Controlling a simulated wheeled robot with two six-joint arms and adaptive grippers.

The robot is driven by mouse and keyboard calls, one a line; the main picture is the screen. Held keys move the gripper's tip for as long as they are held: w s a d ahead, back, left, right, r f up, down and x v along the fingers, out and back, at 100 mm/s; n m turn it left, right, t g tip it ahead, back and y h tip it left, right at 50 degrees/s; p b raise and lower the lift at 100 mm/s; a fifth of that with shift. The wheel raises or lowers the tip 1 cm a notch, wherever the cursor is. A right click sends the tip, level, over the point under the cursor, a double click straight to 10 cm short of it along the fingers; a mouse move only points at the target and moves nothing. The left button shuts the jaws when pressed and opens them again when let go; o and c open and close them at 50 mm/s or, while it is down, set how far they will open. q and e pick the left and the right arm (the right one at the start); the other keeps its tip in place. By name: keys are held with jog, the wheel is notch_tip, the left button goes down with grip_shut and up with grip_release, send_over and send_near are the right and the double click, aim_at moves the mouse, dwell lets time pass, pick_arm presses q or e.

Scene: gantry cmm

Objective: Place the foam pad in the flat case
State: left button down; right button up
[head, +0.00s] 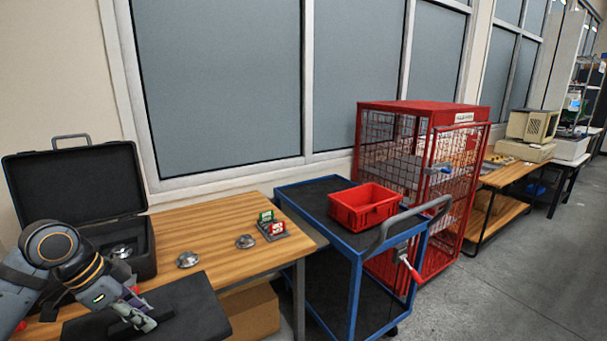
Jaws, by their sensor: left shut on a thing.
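An open black case (149,262) stands at the left of the wooden table, its lid raised at the back with a handle on top. In front of it lies a dark, flat slab-like case (205,300), cut off by the bottom edge. My left gripper (141,317) is over this flat case, fingers pointing down to the right. It is shut on a dark piece, apparently the foam pad (177,323), which barely stands out from the dark surface. I cannot tell whether the pad touches the case. My right gripper is not in view.
Metal discs lie on the table (225,222), one at its middle (187,260) and one farther right (246,241). A small holder with green and red items (271,228) is near the right edge. A blue cart (340,239) carries a red bin (363,207); a red cage (425,150) stands behind.

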aim_at(165, 313)
pick_arm(q)
jog(key=shift+n, duration=0.8)
jog(key=w+f, duration=0.1)
jog(key=w+d+f, duration=0.2)
jog(key=shift+w+f, duration=0.3)
jog(key=shift+f, duration=0.1)
jog(key=w+d+f+n+t+y+p, duration=0.1)
jog(key=d+f+n+y+p, duration=0.1)
jog(key=d+f+n, duration=0.6)
jog(key=d+n+y, duration=0.1)
jog(key=d, duration=0.2)
jog(key=shift+w+d+t+y+p, duration=0.25)
jog(key=shift+t+y+p, duration=0.05)
jog(key=shift+y+p, duration=0.1)
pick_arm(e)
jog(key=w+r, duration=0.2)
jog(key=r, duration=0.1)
